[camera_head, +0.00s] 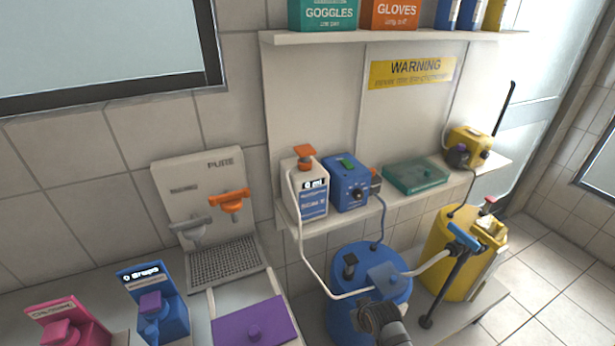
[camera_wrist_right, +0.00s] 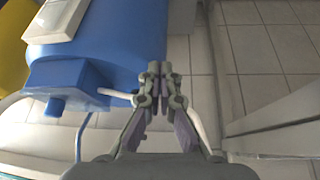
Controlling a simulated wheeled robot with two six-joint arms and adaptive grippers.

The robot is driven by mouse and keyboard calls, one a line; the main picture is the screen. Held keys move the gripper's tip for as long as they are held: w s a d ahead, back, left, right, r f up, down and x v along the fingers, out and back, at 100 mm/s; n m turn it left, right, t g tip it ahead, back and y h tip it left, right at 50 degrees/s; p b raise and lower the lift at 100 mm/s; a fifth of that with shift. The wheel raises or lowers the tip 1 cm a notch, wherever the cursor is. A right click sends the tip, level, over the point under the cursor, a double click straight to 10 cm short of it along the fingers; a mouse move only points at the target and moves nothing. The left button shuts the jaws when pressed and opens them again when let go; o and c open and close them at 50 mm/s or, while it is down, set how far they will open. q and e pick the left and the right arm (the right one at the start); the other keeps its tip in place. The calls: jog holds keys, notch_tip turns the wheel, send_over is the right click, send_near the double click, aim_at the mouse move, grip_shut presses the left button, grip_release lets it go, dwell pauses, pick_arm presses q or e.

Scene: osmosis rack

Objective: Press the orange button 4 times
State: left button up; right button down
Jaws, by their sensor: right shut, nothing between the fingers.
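An orange button-like top (camera_head: 304,152) sits on a white bottle (camera_head: 308,190) whose display reads "0 ml", on the shelf at centre. An orange lever (camera_head: 230,202) is on the white dispenser marked PURE (camera_head: 200,175), to the left. My right gripper (camera_wrist_right: 160,70) is shut and empty in the right wrist view, beside the blue tank (camera_wrist_right: 95,45). In the head view, part of my right arm shows at the bottom, in front of the blue tank (camera_head: 340,318), below and right of the bottle. My left gripper is out of view.
A blue device (camera_head: 348,190) with a green button stands right beside the bottle. A teal box (camera_head: 415,176) and a yellow device (camera_head: 468,146) are further right on the shelf (camera_head: 400,201). A white hose (camera_head: 306,255) runs down from the bottle. A yellow tank (camera_head: 455,262) stands at right.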

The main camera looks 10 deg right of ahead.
jog(key=w+a+r+t+y, duration=0.1)
jog(key=w+r, duration=0.4)
jog(key=r, duration=1.1)
jog(key=w+a+r+n+t+y+p, duration=0.1)
jog(key=w+a+r+t, duration=0.2)
jog(key=r, duration=1.3)
jog(key=w+a+r+t+y, duration=0.1)
jog(key=w+a+r+t, duration=0.1)
jog(key=w+r+t, duration=0.3)
jog(key=w+r, duration=0.4)
jog(key=r, duration=0.7)
jog(key=shift+w+a+r+n, duration=0.15)
jog(key=shift+a+r+n, duration=0.05)
jog(key=shift+r+n, duration=0.15)
jog(key=p, duration=0.4)
send_over(308, 152)
notch_tip(308, 152, down, 2)
jog(key=shift+w+f, duration=0.1)
notch_tip(308, 152, down, 3)
jog(key=shift+a+r+p, duration=0.1)
jog(key=shift+p, duration=0.5)
jog(key=shift+f, duration=0.8)
